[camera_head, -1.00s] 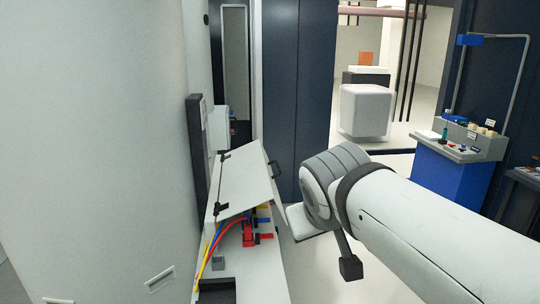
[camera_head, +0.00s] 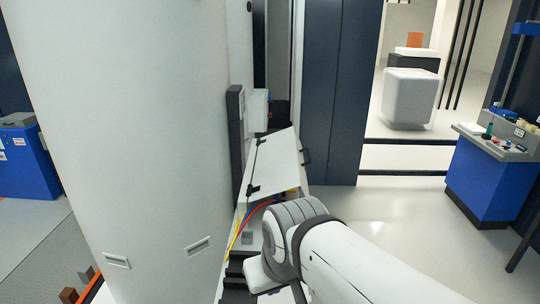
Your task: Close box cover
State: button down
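The box cover (camera_head: 275,160) is a flat white panel, hinged on its left side with black hinges. It stands tilted open, with a dark handle (camera_head: 305,157) on its right edge. Under it the open box shows red, blue and yellow cables (camera_head: 248,222); much of the box is hidden behind my arm. My arm reaches in from the lower right, its end in front of the box and below the cover. My gripper's fingers cannot be made out. I see no contact between my arm and the cover.
A large white column (camera_head: 130,130) stands close on the left. A dark blue cabinet (camera_head: 335,95) is behind the box. A blue workbench (camera_head: 490,180) stands at the right, with open floor between. A blue container (camera_head: 25,160) is at the far left.

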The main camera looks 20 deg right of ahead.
aim_at(280, 165)
jog(key=u, duration=0.7)
jog(key=k, duration=1.15)
jog(key=z, duration=1.35)
jog(key=i, duration=1.65)
jog(key=z, duration=0.05)
